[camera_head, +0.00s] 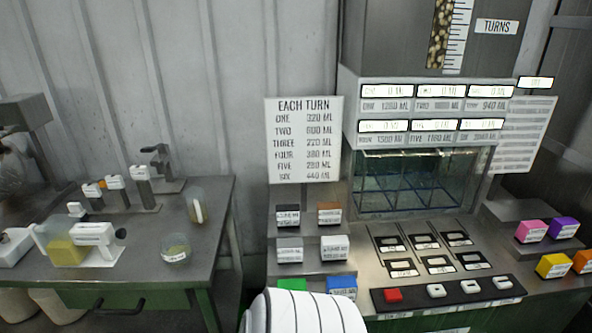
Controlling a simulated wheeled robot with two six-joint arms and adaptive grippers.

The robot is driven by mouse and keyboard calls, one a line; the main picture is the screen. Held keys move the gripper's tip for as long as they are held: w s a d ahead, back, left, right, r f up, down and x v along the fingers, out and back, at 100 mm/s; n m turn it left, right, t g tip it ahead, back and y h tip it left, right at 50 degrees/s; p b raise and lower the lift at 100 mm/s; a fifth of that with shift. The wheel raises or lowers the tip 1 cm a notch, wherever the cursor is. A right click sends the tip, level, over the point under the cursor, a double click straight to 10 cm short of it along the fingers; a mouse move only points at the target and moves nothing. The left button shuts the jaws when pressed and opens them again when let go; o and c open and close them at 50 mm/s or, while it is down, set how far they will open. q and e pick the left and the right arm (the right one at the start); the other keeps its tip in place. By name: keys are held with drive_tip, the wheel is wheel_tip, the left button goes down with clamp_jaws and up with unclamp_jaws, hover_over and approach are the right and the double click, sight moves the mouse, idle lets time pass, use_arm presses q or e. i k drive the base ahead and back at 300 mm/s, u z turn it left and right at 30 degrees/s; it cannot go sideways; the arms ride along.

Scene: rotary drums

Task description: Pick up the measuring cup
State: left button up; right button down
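No object is clearly marked as the measuring cup. On the left table, a small round clear cup (175,248) with a white label stands near the right side, with something yellowish in it. Behind it is a taller clear vessel (197,206) with a pale strip on its side. I cannot tell which of these is the measuring cup. Neither of my grippers is in view.
The left table (165,283) also holds several white-topped stands. A gap separates it from the machine console (330,268), which has labelled blocks and a red button (393,295). A sign (303,140) stands behind. Coloured blocks sit at right.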

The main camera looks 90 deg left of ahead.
sight(180, 257)
drive_tip(key=i, duration=0.3)
drive_tip(key=u, duration=1)
